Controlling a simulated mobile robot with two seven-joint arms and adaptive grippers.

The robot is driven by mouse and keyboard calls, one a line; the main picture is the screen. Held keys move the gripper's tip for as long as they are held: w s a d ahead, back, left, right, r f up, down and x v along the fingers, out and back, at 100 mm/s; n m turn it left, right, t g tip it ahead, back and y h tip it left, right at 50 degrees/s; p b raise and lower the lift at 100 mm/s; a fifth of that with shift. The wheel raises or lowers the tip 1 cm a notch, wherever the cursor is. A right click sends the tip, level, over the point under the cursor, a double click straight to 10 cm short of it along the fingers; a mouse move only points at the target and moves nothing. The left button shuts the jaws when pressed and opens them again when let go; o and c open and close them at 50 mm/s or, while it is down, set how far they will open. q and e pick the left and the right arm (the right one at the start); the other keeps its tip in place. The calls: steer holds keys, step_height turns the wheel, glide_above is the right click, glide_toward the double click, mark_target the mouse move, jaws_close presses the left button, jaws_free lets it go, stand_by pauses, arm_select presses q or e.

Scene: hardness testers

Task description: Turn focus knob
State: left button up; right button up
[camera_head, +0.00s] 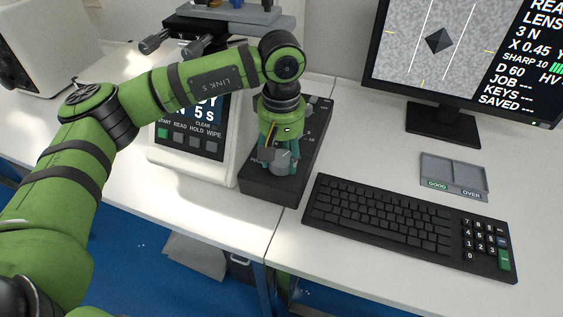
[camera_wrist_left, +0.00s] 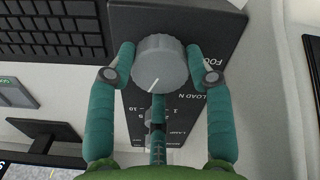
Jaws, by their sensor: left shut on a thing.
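The focus knob (camera_wrist_left: 160,62) is a grey ribbed cylinder with a white pointer line, on a dark control box (camera_head: 258,185). In the head view the knob (camera_head: 281,163) shows between the fingers near the box's front end. My left gripper (camera_head: 280,160) reaches down over the box from above. In the left wrist view its teal fingers (camera_wrist_left: 162,66) stand on both sides of the knob, shut on it. The pointer line points down and to the left in that view. Lettering beside the knob is partly hidden by a finger. My right gripper is not in view.
A white tester with a screen and buttons (camera_head: 190,145) stands left of the box. A black keyboard (camera_head: 400,222) lies close on the right. A grey two-part tray (camera_head: 455,172) and a monitor (camera_head: 465,60) are behind it.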

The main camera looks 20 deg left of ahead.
mark_target(281, 157)
arm_select(q)
steer(key=shift+f+m+b, duration=0.2)
steer(key=shift+m+b, duration=0.35)
steer(key=shift+m, duration=0.25)
steer(key=o, duration=1.1)
steer(key=shift+o, duration=0.2)
steer(key=shift+r, duration=0.1)
step_height(281, 157, up, 12)
